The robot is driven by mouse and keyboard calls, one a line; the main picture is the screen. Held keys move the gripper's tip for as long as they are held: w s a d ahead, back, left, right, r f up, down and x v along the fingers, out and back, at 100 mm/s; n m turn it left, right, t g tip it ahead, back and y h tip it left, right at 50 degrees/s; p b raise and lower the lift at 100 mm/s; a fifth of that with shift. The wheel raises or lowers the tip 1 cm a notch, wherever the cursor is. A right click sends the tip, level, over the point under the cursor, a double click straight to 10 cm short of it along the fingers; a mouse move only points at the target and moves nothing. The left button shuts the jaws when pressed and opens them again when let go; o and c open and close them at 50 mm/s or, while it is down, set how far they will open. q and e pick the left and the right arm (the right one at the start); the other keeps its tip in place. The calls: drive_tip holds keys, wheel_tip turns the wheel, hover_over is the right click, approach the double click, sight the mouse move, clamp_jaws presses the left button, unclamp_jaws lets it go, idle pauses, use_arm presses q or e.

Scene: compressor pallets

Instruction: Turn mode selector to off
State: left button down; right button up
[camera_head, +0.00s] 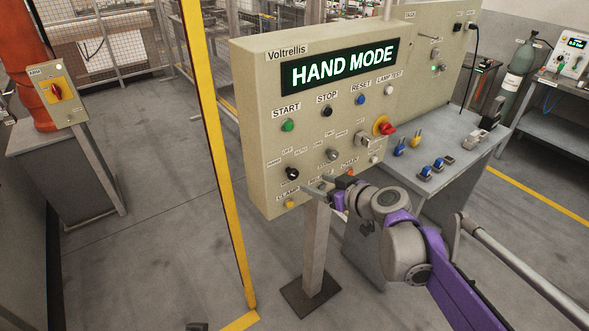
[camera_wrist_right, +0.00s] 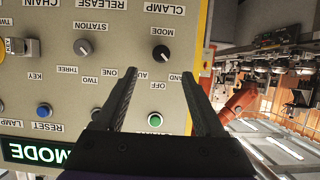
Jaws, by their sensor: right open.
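The mode selector (camera_head: 292,173) is a black round knob low on the left of the beige control panel (camera_head: 262,110). In the right wrist view, which is upside down, the mode selector (camera_wrist_right: 162,53) sits by its MODE label, with OFF, AUTO and a partly hidden HAND label around it. The panel display (camera_head: 340,67) reads HAND MODE. My right gripper (camera_head: 318,189) is open and empty in front of the panel's lower part. In its wrist view the two fingertips (camera_wrist_right: 158,74) lie either side of the OFF label, apart from the knob. My left gripper is not seen.
A yellow post (camera_head: 214,140) stands left of the panel. A grey table (camera_head: 455,170) with small parts stands at right.

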sight(295, 176)
drive_tip(key=x, duration=0.9)
drive_tip(key=shift+w+a+f, duration=0.2)
drive_tip(key=shift+w+a, duration=0.05)
drive_tip(key=shift+a, duration=0.05)
clamp_jaws()
